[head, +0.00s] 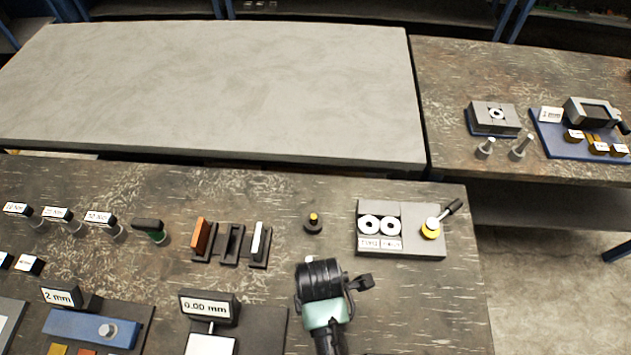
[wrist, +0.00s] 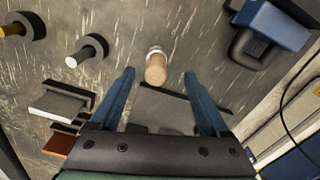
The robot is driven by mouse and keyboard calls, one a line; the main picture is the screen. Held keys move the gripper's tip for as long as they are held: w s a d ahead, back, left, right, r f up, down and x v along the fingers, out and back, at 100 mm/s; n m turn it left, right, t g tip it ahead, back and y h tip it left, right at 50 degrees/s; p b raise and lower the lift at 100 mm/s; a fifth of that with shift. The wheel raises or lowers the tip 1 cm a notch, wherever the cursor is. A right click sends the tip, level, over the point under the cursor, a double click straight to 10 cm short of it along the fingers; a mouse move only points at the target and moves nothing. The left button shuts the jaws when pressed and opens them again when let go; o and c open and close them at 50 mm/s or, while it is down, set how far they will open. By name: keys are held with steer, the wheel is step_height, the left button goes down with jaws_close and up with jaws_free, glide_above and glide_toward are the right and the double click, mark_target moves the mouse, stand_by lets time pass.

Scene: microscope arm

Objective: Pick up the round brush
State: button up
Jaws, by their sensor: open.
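What I take for the round brush (wrist: 156,69) is a light wooden cylinder with a pale band at its far end. It stands from the table near the middle of the wrist view. My gripper (wrist: 160,76) is open. Its two blue fingertips are on either side of the wooden cylinder in the picture, with visible gaps to both. I cannot tell how far below the tips it is. In the head view my gripper (head: 325,300) is seen from above, over the workbench. Its fingers and the brush are hidden there.
A blue block with a dark loop (wrist: 272,25) is at upper right. A two-ring block (head: 400,247) sits right of my gripper.

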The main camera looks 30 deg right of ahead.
steer(key=shift+w+d+f+p, duration=0.1)
steer(key=shift+w+f+p, duration=0.05)
steer(key=shift+f, duration=1.85)
steer(key=shift+w+f+p, duration=0.1)
steer(key=shift+f+p, duration=0.05)
steer(key=shift+f, duration=1.8)
jaws_close()
